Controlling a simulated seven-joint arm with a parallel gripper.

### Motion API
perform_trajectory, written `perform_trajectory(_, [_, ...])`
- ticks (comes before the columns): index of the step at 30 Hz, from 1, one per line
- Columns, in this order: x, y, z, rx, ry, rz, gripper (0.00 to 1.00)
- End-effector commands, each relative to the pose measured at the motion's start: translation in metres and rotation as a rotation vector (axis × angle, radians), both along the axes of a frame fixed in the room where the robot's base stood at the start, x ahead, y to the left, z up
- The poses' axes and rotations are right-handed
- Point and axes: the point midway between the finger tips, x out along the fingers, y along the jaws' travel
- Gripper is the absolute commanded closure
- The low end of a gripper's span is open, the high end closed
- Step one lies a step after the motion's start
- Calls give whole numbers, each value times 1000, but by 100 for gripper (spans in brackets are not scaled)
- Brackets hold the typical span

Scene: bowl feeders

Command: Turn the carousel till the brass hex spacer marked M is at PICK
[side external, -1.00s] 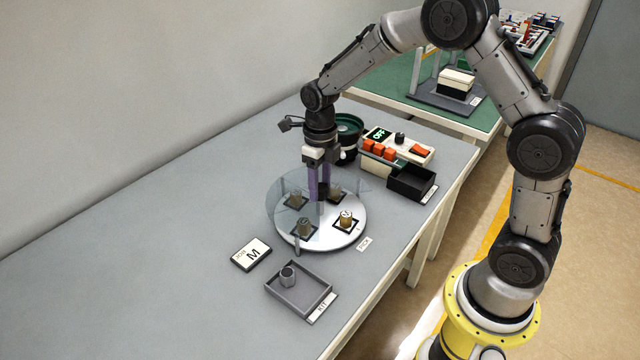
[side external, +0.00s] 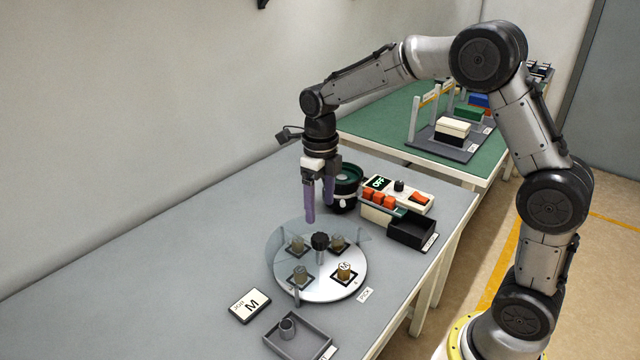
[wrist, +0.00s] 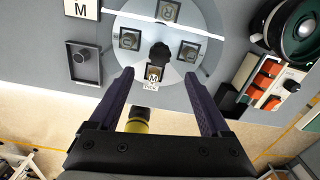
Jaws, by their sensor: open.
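The round white carousel (side external: 322,290) has a black knob (side external: 320,241) at its middle and several brass spacers in dark square nests. The spacer marked M (side external: 344,270) sits in the nest nearest the PICK label (side external: 365,295). In the wrist view the spacer's M (wrist: 154,73) shows right beside that label. Another spacer (side external: 301,274) is at the front left, and others are at the back under a clear cover. My gripper (side external: 319,212) is open and empty above the knob, with its purple fingers apart and clear of it.
A grey tray (side external: 275,342) holding a small grey cylinder and a card marked M (side external: 248,305) lie in front of the carousel. A control box reading OFF (side external: 400,196), a black bin (side external: 411,232) and a dark bowl feeder (side external: 343,185) stand behind to the right.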

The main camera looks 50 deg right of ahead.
Motion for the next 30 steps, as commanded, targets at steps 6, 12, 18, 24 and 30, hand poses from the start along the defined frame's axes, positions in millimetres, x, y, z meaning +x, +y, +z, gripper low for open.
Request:
perform_trajectory(6, [1, 0, 36, -1, -3, 0, 19])
perform_trajectory(12, [0, 0, 49, 0, -2, 0, 19])
perform_trajectory(18, [0, 0, 50, 0, -1, 0, 19])
perform_trajectory(24, [0, 1, 58, -1, -20, 2, 19])
perform_trajectory(30, [-31, 6, 114, -7, -144, 18, 19])
